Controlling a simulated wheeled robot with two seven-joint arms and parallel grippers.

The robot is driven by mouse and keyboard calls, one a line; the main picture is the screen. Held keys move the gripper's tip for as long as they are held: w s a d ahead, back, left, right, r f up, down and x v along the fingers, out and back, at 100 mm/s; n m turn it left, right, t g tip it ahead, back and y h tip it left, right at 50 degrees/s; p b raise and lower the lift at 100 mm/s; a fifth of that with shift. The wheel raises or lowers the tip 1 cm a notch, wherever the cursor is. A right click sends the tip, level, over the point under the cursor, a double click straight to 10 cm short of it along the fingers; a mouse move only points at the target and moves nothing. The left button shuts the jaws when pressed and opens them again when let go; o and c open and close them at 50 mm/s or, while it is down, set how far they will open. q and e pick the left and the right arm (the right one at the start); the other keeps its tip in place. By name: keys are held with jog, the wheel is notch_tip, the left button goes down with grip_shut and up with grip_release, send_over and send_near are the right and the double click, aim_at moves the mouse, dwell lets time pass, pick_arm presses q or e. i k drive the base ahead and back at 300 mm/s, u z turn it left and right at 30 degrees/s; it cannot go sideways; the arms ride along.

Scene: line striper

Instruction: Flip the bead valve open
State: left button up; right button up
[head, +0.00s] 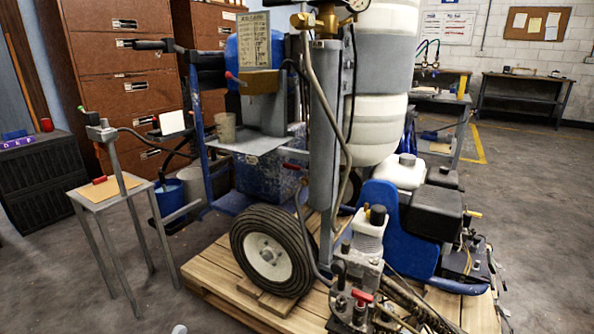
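The line striper, with its white tanks (376,128) and grey upright post (325,130), stands on a wooden pallet (215,279). No part is clearly labelled as the bead valve. One red handle (362,295) sits on the metal fittings at the lower front. Another red-tipped lever (235,78) sticks out to the left below the hanging card. I cannot tell which of these, if either, is the bead valve, or whether it is open. Neither of my grippers is recognisable in view. A small pale rounded shape (180,329) at the bottom edge is too cut off to identify.
A small metal stand (103,190) is left of the pallet, with a blue bucket (171,199) behind it. The wheel (268,251) and hoses crowd the striper's front. Brown drawer cabinets (118,60) stand behind. Floor is clear at the right and lower left.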

aim_at(291, 166)
jog(key=u, duration=1.75)
jog(key=i, duration=1.85)
jog(key=z, duration=3.25)
